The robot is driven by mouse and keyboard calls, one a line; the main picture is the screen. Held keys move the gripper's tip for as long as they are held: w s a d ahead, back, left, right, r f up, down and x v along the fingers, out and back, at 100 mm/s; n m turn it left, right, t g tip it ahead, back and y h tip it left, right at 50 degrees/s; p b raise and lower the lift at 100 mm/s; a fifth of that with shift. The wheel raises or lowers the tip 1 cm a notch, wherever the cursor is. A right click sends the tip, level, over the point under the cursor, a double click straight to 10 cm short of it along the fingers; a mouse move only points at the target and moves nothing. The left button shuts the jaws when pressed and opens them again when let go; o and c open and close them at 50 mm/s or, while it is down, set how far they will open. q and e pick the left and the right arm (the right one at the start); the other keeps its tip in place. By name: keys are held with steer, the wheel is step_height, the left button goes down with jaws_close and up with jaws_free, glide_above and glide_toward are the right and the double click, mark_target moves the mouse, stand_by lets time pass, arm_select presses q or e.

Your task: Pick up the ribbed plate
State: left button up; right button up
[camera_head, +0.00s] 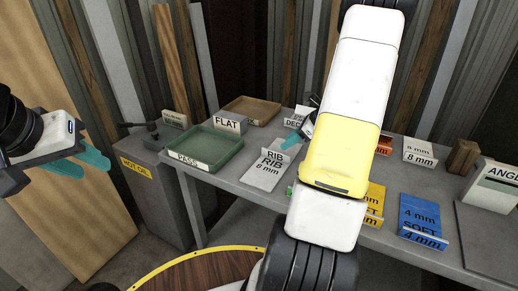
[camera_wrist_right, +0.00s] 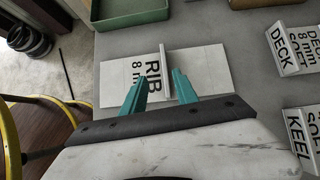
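The ribbed plate (camera_head: 262,173) is a pale grey plate marked RIB 8 mm, lying on the grey bench with an upright rib across it. It also shows in the right wrist view (camera_wrist_right: 208,74). My right gripper (camera_wrist_right: 158,77) is open, its teal fingertips on either side of the rib in that view. I cannot tell whether they are level with the rib or above it. In the head view my right arm hides most of this gripper. My left gripper (camera_head: 92,168) is open and empty at the far left, away from the bench.
A green PASS tray (camera_head: 208,148) stands left of the plate, with a FLAT block (camera_head: 229,123) and a brown tray (camera_head: 251,109) behind. DECK plates (camera_wrist_right: 295,48) and a KEEL plate (camera_wrist_right: 305,140) lie to the right in the wrist view. A blue SOFT plate (camera_head: 420,216) is further right.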

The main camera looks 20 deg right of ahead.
mark_target(276, 156)
steer(key=shift+d+f+m, duration=0.4)
steer(key=shift+d+f, duration=0.1)
steer(key=shift+f, duration=0.15)
steer(key=shift+w+f, duration=0.2)
steer(key=shift+f, duration=0.15)
steer(key=x, duration=0.7)
steer(key=shift+a, duration=0.1)
steer(key=shift+r, duration=0.1)
jaws_close()
steer(key=shift+w+r, duration=0.1)
